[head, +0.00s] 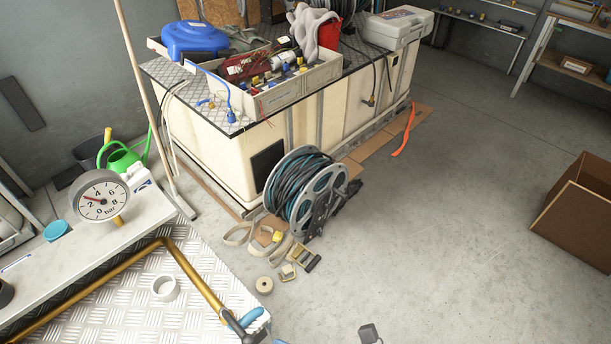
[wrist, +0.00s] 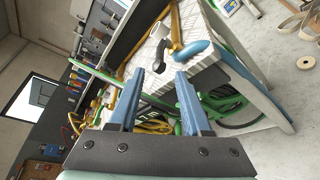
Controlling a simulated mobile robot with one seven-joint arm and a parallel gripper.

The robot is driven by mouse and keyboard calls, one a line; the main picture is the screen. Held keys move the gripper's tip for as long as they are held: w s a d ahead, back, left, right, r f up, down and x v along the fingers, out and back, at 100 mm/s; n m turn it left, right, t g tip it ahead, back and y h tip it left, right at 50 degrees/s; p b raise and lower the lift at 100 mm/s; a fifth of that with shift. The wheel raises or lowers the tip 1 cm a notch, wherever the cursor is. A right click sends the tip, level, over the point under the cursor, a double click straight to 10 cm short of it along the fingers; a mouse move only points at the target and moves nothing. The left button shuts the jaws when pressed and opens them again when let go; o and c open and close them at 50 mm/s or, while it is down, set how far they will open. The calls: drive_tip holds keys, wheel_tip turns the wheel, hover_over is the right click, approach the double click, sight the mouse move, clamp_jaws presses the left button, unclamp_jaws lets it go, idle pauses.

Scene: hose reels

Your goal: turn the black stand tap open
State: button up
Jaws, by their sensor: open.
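The black stand tap (head: 233,323) shows at the bottom of the head view, at the end of a brass pipe, with a blue lever (head: 253,319) beside it. The fingers appear apart from the tap and lever. In the head view my gripper is mostly below the frame.
The brass pipe (head: 190,270) runs over a white tread-plate top (head: 120,290), where a white tape roll (head: 165,288) lies. A pressure gauge (head: 100,196) stands at left. A hose reel (head: 306,192) and straps are on the floor behind. Floor to the right is largely clear.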

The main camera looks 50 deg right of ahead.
drive_tip(key=shift+b+v, duration=0.4)
drive_tip(key=shift+v, duration=1.95)
